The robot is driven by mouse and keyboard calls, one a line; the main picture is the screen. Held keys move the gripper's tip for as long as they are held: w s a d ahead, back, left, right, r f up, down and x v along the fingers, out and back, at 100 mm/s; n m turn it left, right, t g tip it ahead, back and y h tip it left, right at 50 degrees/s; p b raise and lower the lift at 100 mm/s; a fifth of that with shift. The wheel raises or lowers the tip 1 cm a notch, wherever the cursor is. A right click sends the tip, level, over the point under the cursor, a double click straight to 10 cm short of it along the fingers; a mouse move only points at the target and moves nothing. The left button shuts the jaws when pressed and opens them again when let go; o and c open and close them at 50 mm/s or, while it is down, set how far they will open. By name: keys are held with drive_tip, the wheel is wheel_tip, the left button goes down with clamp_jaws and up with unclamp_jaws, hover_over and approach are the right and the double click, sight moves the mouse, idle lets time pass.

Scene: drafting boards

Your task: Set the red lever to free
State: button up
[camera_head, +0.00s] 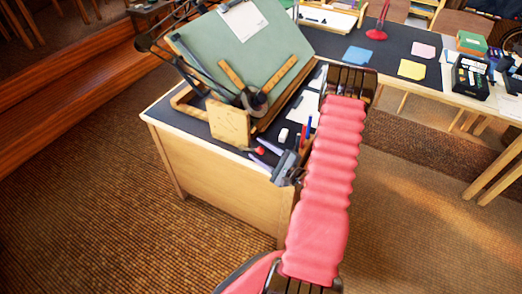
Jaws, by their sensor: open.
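The red lever end (259,150) shows as a small red knob at the near edge of the dark desk top, beside an upright wooden block. My gripper (258,148) comes in from the right with its jaws apart. The red knob appears between or just in front of the fingers; I cannot tell whether they touch it. The lever's shaft, pivot and any setting marks are too small or hidden to make out. The green drafting board (220,50) stands tilted behind, with a wooden drafting arm (278,80) across its lower part.
The wooden block (229,123) stands close to the left of the lever. A second desk (385,45) behind holds coloured paper and a red lamp base (376,34). Carpet in front is clear.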

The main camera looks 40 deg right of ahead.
drive_tip(key=shift+d+r, duration=0.1)
clamp_jaws()
idle(0.5)
